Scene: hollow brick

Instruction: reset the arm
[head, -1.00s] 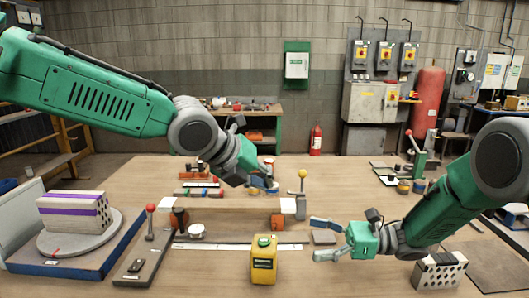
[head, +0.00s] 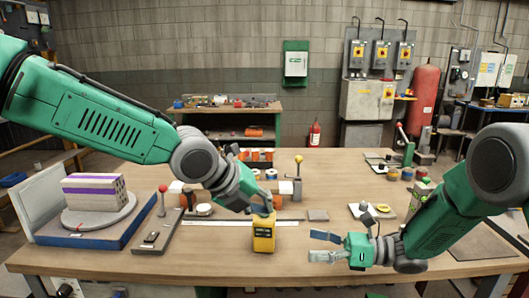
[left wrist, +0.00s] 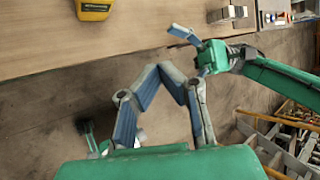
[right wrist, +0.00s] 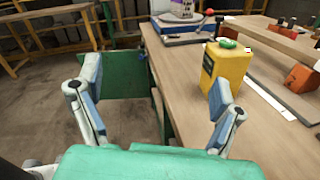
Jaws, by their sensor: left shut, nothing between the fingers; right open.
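My left gripper (head: 262,206) is shut and empty; in the head view it overlaps the top of a yellow container (head: 264,236). In the left wrist view its blue-padded fingertips (left wrist: 172,70) meet over the floor, past the table's edge. My right gripper (head: 322,247) is open and empty near the table's front edge, right of the yellow container. In the right wrist view its fingers (right wrist: 158,88) stand wide apart, and the yellow container (right wrist: 225,68) shows behind the right finger. No contact with the container can be confirmed.
A hollow brick with purple stripes (head: 95,190) sits on a grey turntable (head: 98,216) at the left. A red-knobbed lever (head: 162,190) and a yellow-knobbed lever (head: 298,160) stand on the wooden table (head: 350,188). The table's front middle is mostly clear.

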